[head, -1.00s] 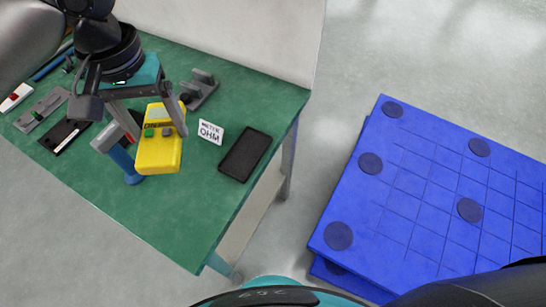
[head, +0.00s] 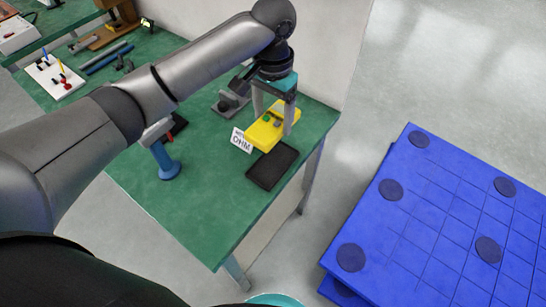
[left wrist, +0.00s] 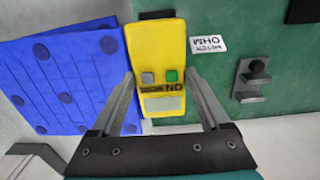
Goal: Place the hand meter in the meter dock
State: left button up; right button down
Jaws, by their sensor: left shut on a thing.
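The yellow hand meter (head: 272,127) is held in my left gripper (head: 274,114), its fingers on the meter's two sides. The meter is a little tilted and appears above the table, beside the dark, shallow meter dock (head: 271,168). In the head view the dock looks empty and lies just below the meter. In the left wrist view the meter (left wrist: 157,50) is between the fingers, with a grey and a green button and a display facing the camera. There the meter hides most of the dock. My right gripper is not in view.
A white label card (head: 241,140) reading OHM stands left of the dock. A grey fixture (head: 231,103) is behind it, and a blue tool stand (head: 165,162) is to the left. A blue pallet (head: 450,230) is on the floor, right of the green table (head: 215,210).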

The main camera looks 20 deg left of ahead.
pick_arm(q)
notch_tip(320, 180, down, 10)
jog(key=shift+f+b, duration=0.1)
jog(key=shift+b, duration=0.95)
notch_tip(320, 180, down, 4)
jog(key=shift+f+b, duration=0.1)
jog(key=shift+b, duration=0.5)
jog(key=shift+f, duration=0.1)
jog(key=shift+f, duration=0.1)
jog(key=o, duration=1.4)
notch_tip(320, 180, up, 12)
jog(key=p, duration=0.3)
jog(key=shift+r, duration=0.2)
